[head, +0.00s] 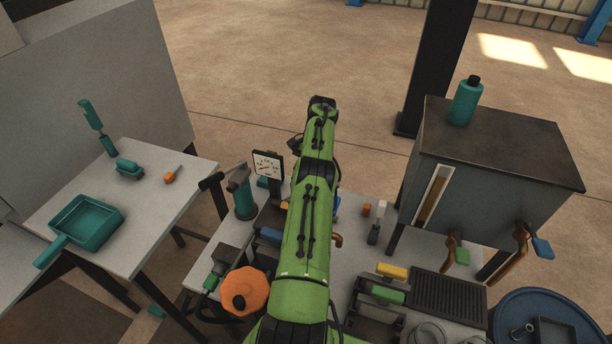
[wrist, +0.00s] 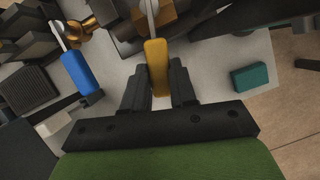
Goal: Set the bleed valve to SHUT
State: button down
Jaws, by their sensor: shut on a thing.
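In the wrist view my gripper (wrist: 158,72) is shut on a yellow lever handle (wrist: 156,62), with one dark finger on each side of it. A thin pale metal arm runs from the handle to the top edge of the picture. No label is readable, so the pictures do not name it as the bleed valve or show its SHUT mark. A blue lever handle (wrist: 80,72) beside a brass fitting (wrist: 82,40) is apart, to the left. In the head view my green arm hides my gripper and the held handle.
In the wrist view a teal block (wrist: 250,77) lies to the right. In the head view a dial gauge (head: 268,164) and an orange knob (head: 245,290) are left of my arm. Yellow (head: 393,271) and green (head: 388,294) handles and a grey tank (head: 480,190) are right.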

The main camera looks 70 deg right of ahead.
jog(key=c, duration=0.9)
grip_release()
notch_tip(320, 180, up, 10)
jog(key=p, duration=0.9)
